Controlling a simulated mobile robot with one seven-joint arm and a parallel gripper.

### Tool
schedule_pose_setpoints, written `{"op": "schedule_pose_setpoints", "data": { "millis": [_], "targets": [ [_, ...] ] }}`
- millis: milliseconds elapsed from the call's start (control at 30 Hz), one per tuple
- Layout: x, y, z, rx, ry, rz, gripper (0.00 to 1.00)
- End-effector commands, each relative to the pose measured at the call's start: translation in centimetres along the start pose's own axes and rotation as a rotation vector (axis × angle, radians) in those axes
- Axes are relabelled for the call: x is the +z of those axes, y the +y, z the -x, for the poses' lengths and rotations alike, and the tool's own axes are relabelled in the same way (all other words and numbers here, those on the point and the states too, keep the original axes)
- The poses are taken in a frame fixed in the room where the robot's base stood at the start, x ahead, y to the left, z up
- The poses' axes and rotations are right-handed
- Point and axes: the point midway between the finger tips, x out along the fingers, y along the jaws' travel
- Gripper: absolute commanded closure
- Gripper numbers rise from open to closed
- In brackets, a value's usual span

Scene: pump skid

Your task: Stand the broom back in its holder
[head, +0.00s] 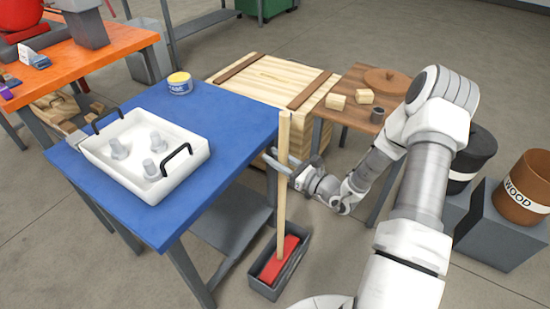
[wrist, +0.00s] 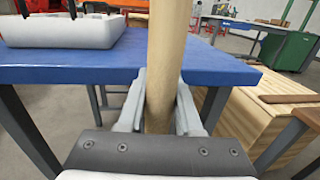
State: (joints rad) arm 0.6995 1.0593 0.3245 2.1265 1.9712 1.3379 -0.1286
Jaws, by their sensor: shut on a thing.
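The broom (head: 282,190) stands nearly upright, with a long pale wooden handle and a red head. Its head is down inside a dark grey open box, the holder (head: 256,288), on the floor beside the blue table. My gripper (head: 281,163) is shut on the broom handle at about the height of the table top. In the wrist view the handle (wrist: 166,60) runs up between the two grey fingers of my gripper (wrist: 158,108). Whether the head rests on the holder's floor cannot be told.
The blue table (head: 225,120) stands close left of the handle, bearing a white tray (head: 185,178) and a yellow-lidded tub (head: 180,83). A wooden crate (head: 270,75) and a brown table (head: 360,82) stand behind. Bins (head: 525,190) stand at the right.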

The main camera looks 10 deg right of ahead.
Motion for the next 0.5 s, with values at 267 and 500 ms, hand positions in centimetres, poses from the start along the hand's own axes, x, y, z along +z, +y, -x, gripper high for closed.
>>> {"op": "schedule_pose_setpoints", "data": {
  "millis": [267, 500],
  "targets": [
    [-0.27, 0.02, 0.00, 0.000, 0.000, -0.001, 0.47],
    [-0.26, 0.01, 0.00, 0.000, 0.000, -0.001, 0.37]
  ]
}}
